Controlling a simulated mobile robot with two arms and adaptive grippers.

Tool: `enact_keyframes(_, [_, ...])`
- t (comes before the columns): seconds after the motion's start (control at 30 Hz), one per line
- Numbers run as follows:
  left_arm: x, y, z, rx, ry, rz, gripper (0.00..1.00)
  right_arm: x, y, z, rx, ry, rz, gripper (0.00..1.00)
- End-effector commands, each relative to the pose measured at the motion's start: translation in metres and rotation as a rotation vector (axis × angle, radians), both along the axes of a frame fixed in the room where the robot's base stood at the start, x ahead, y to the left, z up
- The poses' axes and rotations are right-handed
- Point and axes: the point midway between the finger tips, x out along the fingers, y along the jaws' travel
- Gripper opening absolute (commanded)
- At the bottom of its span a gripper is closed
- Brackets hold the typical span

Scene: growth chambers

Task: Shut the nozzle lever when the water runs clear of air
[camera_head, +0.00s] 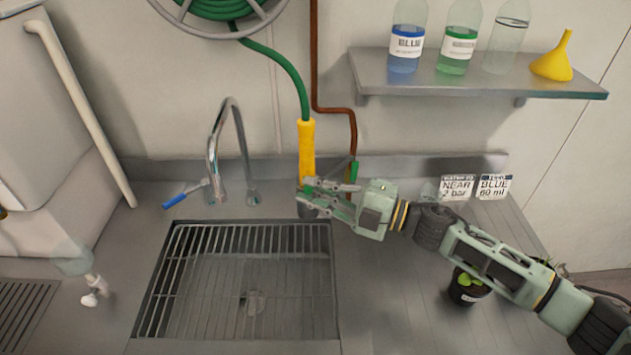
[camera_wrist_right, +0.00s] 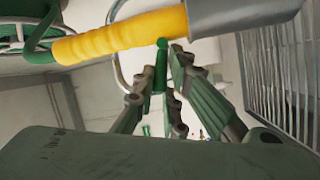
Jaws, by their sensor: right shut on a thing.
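The hose nozzle has a yellow grip (camera_head: 307,150) and hangs upright from a green hose, above the back right corner of the sink. It also shows large across the top of the right wrist view (camera_wrist_right: 120,35), with a grey end at right (camera_wrist_right: 240,12). My right gripper (camera_head: 318,194) is at the nozzle's lower end, its fingers pointing left. The wrist view shows a green lever (camera_wrist_right: 161,58) between the fingers, just under the nozzle. The gripper is shut on it; the contact is partly hidden. I see no clear water stream. My left gripper is not in view.
The sink has a wire rack (camera_head: 235,285) and a chrome faucet (camera_head: 214,150) with a blue handle. A copper pipe (camera_head: 316,60) runs down behind the nozzle. A potted seedling (camera_head: 466,290) stands below my right arm. Bottles and a yellow funnel (camera_head: 554,62) stand on the shelf.

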Motion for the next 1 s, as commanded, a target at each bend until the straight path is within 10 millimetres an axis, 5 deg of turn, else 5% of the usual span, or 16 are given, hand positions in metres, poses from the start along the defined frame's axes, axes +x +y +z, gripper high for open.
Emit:
enact_keyframes(0.3, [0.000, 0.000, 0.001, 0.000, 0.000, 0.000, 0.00, 0.000, 0.001, 0.001, 0.002, 0.007, 0.002, 0.00])
enact_keyframes(0.33, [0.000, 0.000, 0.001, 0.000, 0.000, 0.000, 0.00, 0.000, 0.001, 0.001, 0.002, 0.007, 0.002, 0.12])
enact_keyframes(0.4, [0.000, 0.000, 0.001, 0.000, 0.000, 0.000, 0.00, 0.000, 0.001, 0.001, 0.002, 0.007, 0.002, 0.19])
enact_keyframes(0.73, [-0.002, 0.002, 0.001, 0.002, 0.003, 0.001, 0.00, -0.001, -0.001, 0.000, 0.001, 0.008, 0.000, 0.19])
enact_keyframes(1.0, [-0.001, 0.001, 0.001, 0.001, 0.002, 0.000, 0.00, -0.015, -0.038, -0.004, -0.002, 0.011, -0.002, 0.19])
